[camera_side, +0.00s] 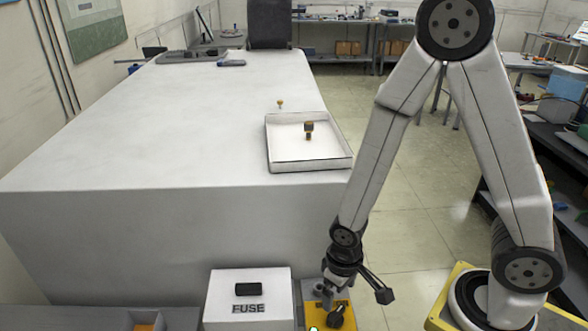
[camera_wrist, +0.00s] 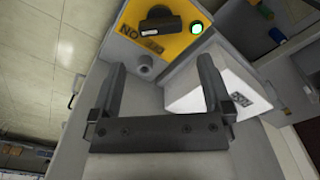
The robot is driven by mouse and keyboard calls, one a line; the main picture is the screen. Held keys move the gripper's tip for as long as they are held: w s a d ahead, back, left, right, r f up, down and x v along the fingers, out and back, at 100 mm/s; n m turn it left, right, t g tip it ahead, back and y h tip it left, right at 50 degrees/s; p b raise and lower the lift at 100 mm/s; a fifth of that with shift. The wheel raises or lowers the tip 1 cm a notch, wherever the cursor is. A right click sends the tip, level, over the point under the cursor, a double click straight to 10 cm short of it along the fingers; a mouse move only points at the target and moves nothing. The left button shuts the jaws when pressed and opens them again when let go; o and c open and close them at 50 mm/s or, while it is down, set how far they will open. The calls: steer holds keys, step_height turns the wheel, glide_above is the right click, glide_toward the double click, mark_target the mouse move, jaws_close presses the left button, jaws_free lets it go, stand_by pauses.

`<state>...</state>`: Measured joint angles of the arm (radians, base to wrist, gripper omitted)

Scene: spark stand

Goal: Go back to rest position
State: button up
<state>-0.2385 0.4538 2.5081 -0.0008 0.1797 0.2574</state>
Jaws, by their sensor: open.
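My gripper (camera_side: 333,293) hangs low at the front of the bench in the side view, close above a yellow switch panel. In the wrist view my gripper (camera_wrist: 162,68) shows two dark fingers spread wide with nothing between them. The yellow panel (camera_wrist: 185,42) carries a black rotary knob (camera_wrist: 163,20) and a lit green lamp (camera_wrist: 197,28), both beyond the fingertips. The knob (camera_side: 337,316) and lamp (camera_side: 314,329) also show in the side view. My gripper hides part of the panel there.
A white tray (camera_side: 312,166) on the big white table holds a small brass-and-dark part (camera_side: 309,130). A smaller part (camera_side: 280,104) lies behind it. Most tabletop is clear.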

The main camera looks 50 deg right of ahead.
steer(key=w+d+r+t, duration=0.2)
steer(key=d+r, duration=0.4)
steer(key=r, duration=0.5)
steer(key=shift+w+t, duration=0.3)
steer(key=shift+w, duration=0.4)
stand_by(0.5)
